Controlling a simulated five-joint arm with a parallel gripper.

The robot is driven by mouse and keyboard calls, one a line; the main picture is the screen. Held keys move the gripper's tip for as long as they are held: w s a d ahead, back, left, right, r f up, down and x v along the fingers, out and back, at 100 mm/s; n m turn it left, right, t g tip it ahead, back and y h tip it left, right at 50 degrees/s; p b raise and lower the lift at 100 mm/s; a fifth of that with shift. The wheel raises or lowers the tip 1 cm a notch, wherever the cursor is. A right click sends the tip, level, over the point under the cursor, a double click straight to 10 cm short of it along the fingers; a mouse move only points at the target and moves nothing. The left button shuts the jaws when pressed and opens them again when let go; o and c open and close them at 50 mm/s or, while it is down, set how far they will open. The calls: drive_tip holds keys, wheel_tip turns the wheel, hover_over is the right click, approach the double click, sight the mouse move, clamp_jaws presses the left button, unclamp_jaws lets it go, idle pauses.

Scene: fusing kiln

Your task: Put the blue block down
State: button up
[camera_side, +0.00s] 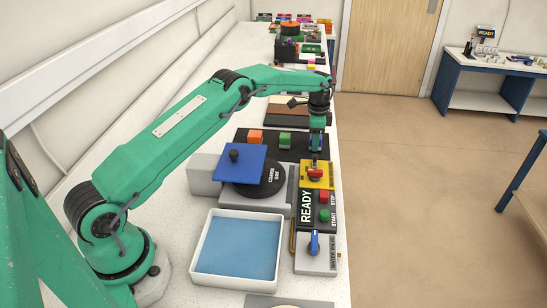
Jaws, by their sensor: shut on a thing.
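My gripper (316,151) is at the end of the green arm, pointing down near the right edge of the white bench. It is shut on the small blue block (316,142), which is largely hidden by the jaws. The block is at the right end of a black strip (269,149), in line with the orange block (255,137) and the green block (285,140). I cannot tell whether the blue block touches the strip or is held just above it.
A yellow panel with a red knob (316,174) is close in front of my gripper. A black READY panel (306,209) and a blue-handled valve box (315,254) follow. A blue plate with a black knob (238,165) and a white-rimmed tray (197,252) are left.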

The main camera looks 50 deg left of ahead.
drive_tip(key=shift+f, duration=0.1)
drive_tip(key=o, duration=0.9)
wheel_tip(320, 180, up, 12)
drive_tip(key=shift+r, duration=0.15)
idle(0.7)
